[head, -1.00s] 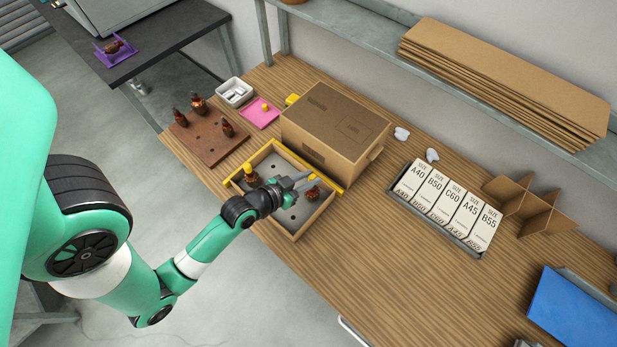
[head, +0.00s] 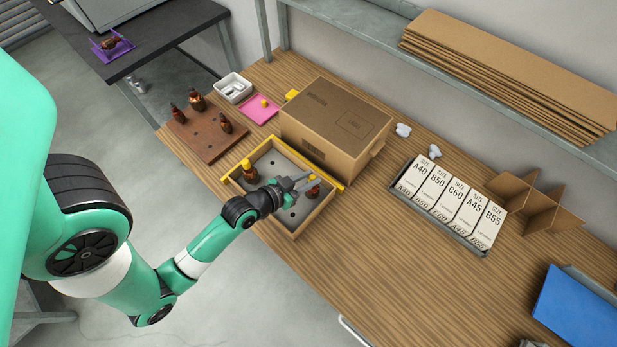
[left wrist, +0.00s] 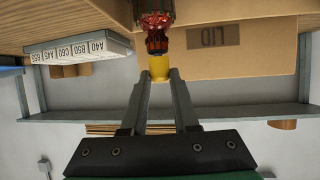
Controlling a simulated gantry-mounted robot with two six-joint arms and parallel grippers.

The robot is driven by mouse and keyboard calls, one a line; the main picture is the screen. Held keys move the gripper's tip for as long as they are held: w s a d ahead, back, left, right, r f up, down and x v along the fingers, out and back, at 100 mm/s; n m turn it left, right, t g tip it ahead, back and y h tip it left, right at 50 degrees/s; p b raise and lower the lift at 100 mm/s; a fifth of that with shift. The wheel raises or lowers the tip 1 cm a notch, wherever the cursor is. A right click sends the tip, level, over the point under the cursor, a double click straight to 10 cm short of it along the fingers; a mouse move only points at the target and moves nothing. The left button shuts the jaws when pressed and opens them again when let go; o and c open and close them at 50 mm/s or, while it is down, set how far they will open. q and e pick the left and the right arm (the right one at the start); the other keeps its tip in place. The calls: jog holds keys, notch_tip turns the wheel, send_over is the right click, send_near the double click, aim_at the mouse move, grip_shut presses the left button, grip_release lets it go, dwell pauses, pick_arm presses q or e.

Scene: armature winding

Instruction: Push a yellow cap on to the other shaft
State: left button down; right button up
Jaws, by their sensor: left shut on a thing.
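My left gripper (head: 301,181) is at the right side of a grey tray with yellow edging (head: 262,152). It is shut on a yellow cap, which shows between the fingertips in the left wrist view (left wrist: 161,70). The cap is in line with the end of a red-brown armature (left wrist: 156,35), which stands in the tray in the head view (head: 313,191). Cap and armature appear to touch; I cannot tell how far the cap is on the shaft. A second armature (head: 250,172) in the tray's left part wears a yellow cap (head: 246,163). My right gripper is not in view.
A cardboard box (head: 335,120) stands just behind the tray. A brown board (head: 207,137) with several armatures is to the left. A pink mat (head: 259,108) holds another yellow cap (head: 264,103).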

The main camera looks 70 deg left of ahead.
pick_arm(q)
jog(key=c, duration=0.6)
grip_release()
jog(key=v, duration=1.1)
jog(key=shift+s, duration=0.25)
jog(key=shift+d+r, duration=0.1)
jog(key=shift+r, duration=0.1)
